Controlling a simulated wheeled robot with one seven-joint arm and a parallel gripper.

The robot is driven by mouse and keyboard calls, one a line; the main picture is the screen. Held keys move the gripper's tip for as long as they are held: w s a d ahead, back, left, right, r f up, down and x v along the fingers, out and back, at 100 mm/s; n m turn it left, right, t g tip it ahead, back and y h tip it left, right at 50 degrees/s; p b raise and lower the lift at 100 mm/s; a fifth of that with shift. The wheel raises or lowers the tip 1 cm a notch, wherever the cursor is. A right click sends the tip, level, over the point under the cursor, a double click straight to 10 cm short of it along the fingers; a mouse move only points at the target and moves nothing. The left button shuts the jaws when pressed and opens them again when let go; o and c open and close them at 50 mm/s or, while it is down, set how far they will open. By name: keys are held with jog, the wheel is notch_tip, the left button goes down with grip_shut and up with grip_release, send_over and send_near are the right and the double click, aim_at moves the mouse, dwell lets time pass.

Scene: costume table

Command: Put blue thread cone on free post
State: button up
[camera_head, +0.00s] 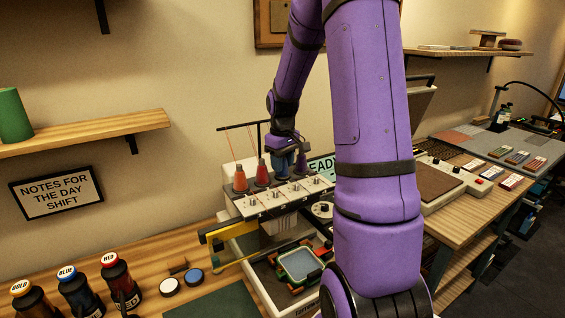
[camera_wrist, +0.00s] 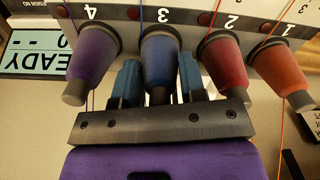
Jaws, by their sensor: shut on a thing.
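The blue thread cone (camera_wrist: 160,52) is between the two blue fingers of my gripper (camera_wrist: 158,80), which is shut on it. In the wrist view it stands in line with the other cones, by the number 3. In the head view the blue cone (camera_head: 281,163) is under my gripper (camera_head: 284,148), over the embroidery machine's thread rack. Its post is hidden, so I cannot tell whether it is fully seated. A purple cone (camera_wrist: 92,55) is by number 4, a red cone (camera_wrist: 224,60) by number 2 and an orange cone (camera_wrist: 281,68) by number 1.
The embroidery machine (camera_head: 285,199) stands on the wooden table, with a green hoop (camera_head: 299,264) at its front. A shelf (camera_head: 85,132) is on the left wall. Neighbouring cones are close to my fingers.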

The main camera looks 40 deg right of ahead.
jog(key=shift+f, duration=0.25)
jog(key=o, duration=0.9)
jog(key=shift+r, duration=0.1)
